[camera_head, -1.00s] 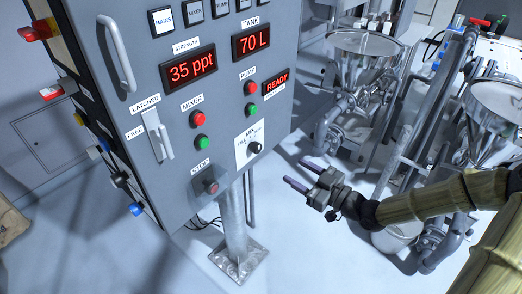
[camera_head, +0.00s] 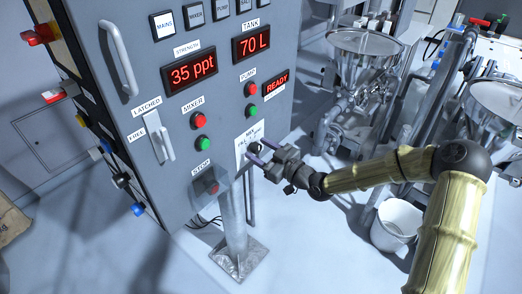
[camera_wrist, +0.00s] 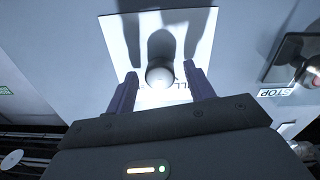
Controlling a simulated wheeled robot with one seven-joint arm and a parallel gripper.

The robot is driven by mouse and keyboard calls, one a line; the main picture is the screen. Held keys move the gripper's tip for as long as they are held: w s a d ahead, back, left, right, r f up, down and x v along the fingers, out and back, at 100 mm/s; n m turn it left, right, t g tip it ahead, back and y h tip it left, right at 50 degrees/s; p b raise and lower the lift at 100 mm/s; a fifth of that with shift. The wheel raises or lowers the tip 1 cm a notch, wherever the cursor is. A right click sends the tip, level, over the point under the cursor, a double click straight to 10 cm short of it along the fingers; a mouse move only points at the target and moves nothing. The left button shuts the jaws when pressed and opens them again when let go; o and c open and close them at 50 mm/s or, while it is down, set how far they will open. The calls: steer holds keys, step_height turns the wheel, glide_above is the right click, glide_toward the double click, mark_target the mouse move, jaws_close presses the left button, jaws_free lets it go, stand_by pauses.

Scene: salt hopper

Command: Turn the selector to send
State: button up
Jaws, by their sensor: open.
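The selector (camera_head: 254,150) is a small dark round knob on a white label plate (camera_head: 241,152) at the lower right of the grey panel's front. In the wrist view the knob (camera_wrist: 160,74) looks pale and glossy under the light, with a dark shadow above it on the plate (camera_wrist: 202,40). My gripper (camera_head: 259,149) is open in front of the knob. Its two purple fingers stand on either side of the knob in the wrist view (camera_wrist: 160,78), with gaps showing. I cannot tell whether the fingers touch the plate. The selector's pointer and most label words are hidden or unreadable.
Beside the knob are a STOP button (camera_head: 211,187), a green button (camera_head: 253,112) and a red button (camera_head: 251,89). The displays (camera_head: 191,72) read 35 ppt and 70 L; another reads READY (camera_head: 275,83). A post (camera_head: 232,215) stands below; a white bucket (camera_head: 397,222) is at right.

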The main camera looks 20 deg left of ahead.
steer(key=shift+c, duration=0.2)
steer(key=c, duration=0.9)
steer(key=shift+m, duration=0.4)
steer(key=m+p, duration=0.1)
steer(key=m, duration=0.7)
steer(key=shift+d+p, duration=0.1)
steer(key=shift+p, duration=0.25)
steer(key=o, duration=0.9)
